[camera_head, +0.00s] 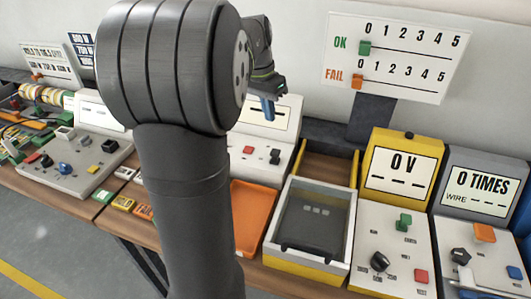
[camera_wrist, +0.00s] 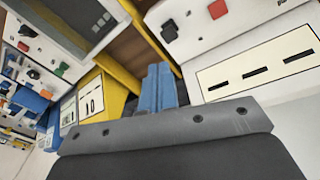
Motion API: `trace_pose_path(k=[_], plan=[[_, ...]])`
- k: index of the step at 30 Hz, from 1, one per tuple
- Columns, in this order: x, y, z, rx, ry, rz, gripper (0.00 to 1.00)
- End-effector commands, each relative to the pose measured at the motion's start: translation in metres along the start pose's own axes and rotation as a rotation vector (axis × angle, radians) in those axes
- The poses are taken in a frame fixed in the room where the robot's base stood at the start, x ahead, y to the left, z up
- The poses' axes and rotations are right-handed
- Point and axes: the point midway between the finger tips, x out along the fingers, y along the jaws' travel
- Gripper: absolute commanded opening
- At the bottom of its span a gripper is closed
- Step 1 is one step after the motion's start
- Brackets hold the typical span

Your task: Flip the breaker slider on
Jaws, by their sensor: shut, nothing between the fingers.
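My gripper (camera_head: 268,108) is raised at the back, in front of the white display box behind the panel with red and black controls. In the wrist view its blue fingers (camera_wrist: 158,88) are together and empty, apart from any control. No control is clearly labelled as a breaker. An orange one (camera_head: 484,233) sits on the panel at the right. A red control (camera_head: 248,150) and a black control (camera_head: 275,155) are on the panel below my gripper. I cannot tell their on or off positions.
A clear-lidded tray box (camera_head: 350,222) and an orange tray (camera_head: 243,200) stand in the middle. A grey panel (camera_head: 72,168) with several knobs is at the left. The OK/FAIL scoreboard (camera_head: 440,75) stands at the back. My arm hides part of the bench.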

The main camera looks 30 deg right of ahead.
Motion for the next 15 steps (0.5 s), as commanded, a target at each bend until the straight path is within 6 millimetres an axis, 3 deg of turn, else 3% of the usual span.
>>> trace_pose_path(k=[15], plan=[[0.027,0.000,0.056,0.553,0.259,0.046,0.00]])
